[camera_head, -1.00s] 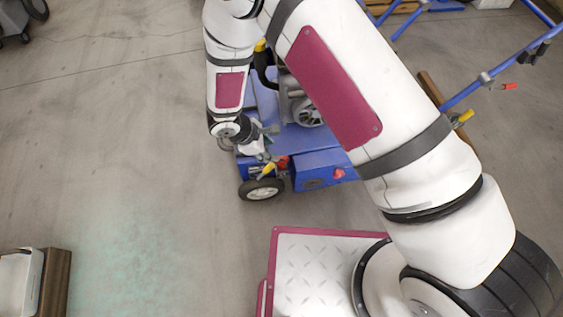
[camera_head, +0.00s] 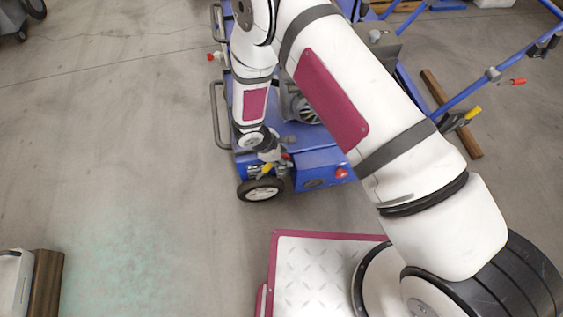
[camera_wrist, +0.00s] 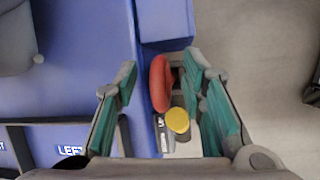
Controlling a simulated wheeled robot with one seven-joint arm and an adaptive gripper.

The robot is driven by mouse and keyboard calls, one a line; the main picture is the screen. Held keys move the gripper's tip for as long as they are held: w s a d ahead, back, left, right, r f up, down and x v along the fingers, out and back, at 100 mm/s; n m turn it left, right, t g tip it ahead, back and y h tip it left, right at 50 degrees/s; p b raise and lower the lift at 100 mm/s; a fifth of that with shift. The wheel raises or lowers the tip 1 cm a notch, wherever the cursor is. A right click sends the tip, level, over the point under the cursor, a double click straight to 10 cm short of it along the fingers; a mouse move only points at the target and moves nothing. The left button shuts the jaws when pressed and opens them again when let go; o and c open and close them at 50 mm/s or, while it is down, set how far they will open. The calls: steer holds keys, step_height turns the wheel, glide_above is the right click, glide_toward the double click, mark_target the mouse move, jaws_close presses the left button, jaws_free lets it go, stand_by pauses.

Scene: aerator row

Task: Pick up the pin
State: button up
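In the wrist view, a red looped handle (camera_wrist: 160,83) and a round yellow cap (camera_wrist: 177,120) lie between the fingers of my gripper (camera_wrist: 160,68). I cannot tell for certain which of them is the pin. My gripper is open, with one teal-padded finger on each side and gaps to both parts. The red handle is near the right finger, beside the blue machine's edge. In the head view my gripper (camera_head: 272,156) is at the machine's front left corner, above its wheel, and mostly hidden. A yellow part (camera_head: 266,170) shows beside it.
The blue machine (camera_head: 318,160) has a front wheel (camera_head: 260,190), a red knob (camera_head: 341,172) and grey side bars (camera_head: 216,112). A "LEFT" label shows in the wrist view (camera_wrist: 78,161). A wooden-sided box (camera_head: 46,285) stands lower left.

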steer(key=shift+c, duration=0.4)
steer(key=shift+r, duration=0.1)
jaws_close()
steer(key=shift+r, duration=0.1)
